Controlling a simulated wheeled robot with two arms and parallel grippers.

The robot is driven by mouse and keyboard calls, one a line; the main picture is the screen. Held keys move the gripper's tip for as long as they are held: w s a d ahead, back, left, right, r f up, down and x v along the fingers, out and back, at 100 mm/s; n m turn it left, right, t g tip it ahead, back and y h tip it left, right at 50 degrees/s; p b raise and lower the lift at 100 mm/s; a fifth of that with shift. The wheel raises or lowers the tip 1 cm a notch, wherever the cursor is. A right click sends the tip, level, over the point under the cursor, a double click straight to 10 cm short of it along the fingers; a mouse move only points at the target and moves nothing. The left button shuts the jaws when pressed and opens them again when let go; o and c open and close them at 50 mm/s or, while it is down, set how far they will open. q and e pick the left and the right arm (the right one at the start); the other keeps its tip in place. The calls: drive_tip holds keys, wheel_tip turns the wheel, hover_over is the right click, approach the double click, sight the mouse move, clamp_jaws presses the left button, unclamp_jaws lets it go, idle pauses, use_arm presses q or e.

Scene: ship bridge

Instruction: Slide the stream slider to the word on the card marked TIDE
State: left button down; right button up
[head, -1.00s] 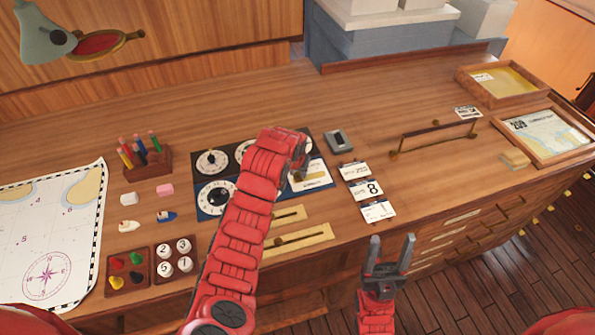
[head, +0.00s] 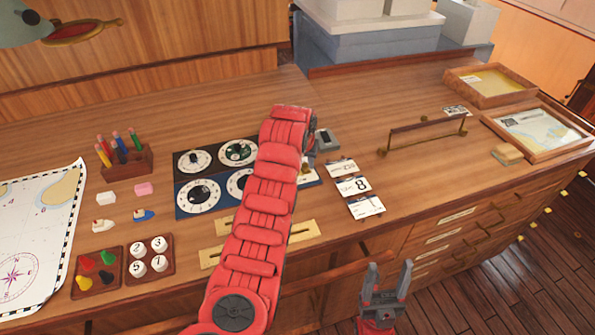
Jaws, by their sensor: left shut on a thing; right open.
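The dark instrument panel (head: 178,182) with white dials lies on the desk, partly hidden by my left arm. At its right end shows a bit of a white scale (head: 311,177), where the stream slider seems to be; its knob and words are hidden. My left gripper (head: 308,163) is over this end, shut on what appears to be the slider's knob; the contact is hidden. Three white cards, upper (head: 342,167), middle (head: 353,186) with an 8, and lower (head: 366,208), lie right of the panel; I cannot read which says TIDE. My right gripper (head: 388,280) is open and empty before the desk front.
Brass slotted plates (head: 304,231) lie below the panel, partly behind my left arm. A small grey device (head: 327,140) sits just beyond my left gripper. A brass-ended rail (head: 425,134) stands to the right. Number pieces and coloured pegs sit in trays (head: 96,272) at left.

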use_arm(q)
drive_tip(key=shift+r, duration=0.1)
drive_tip(key=c, duration=0.7)
unclamp_jaws()
drive_tip(key=shift+o, duration=0.2)
drive_tip(key=v, duration=1.7)
drive_tip(key=shift+r, duration=0.2)
